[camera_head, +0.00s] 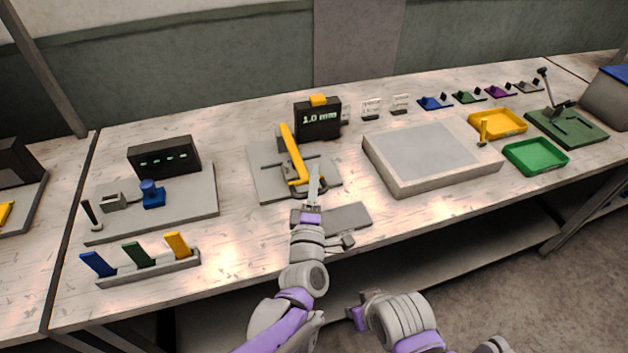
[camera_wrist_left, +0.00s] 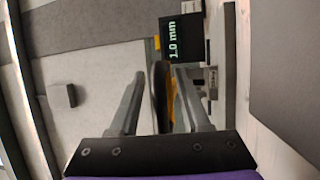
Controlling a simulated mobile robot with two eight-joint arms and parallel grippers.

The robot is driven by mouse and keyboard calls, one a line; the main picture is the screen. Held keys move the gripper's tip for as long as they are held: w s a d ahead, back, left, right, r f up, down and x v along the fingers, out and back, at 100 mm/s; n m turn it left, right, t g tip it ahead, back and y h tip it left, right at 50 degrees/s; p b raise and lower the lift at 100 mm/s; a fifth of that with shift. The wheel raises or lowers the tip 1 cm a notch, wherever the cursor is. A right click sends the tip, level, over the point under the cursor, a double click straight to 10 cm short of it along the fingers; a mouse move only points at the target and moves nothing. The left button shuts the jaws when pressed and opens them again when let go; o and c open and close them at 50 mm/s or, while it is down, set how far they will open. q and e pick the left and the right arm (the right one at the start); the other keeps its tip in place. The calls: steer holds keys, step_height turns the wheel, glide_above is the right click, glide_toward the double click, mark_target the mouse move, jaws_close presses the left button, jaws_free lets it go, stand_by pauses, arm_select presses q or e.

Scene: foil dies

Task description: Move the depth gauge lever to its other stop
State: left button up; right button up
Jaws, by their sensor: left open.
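The depth gauge's display (camera_head: 318,120) reads 1.0 mm and stands at the back of a grey base plate (camera_head: 262,180). A long yellow lever (camera_head: 293,152) rises from this station and leans to the back left. My left gripper (camera_head: 315,178) is open beside the lever's lower end in the head view. In the left wrist view, the open fingers (camera_wrist_left: 160,78) stand on either side of a dark bar with a yellow part (camera_wrist_left: 171,100). I cannot tell whether they touch it. The display also shows in this view (camera_wrist_left: 183,40).
A grey slab (camera_head: 345,217) lies in front of the gauge. A large pale block (camera_head: 400,180) stands to the right, with yellow (camera_head: 513,128) and green (camera_head: 550,169) trays beyond. At left are another dark display (camera_head: 165,160) and a rack (camera_head: 150,268) of coloured tabs.

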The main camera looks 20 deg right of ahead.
arm_select(q)
jaws_close()
stand_by(1.4)
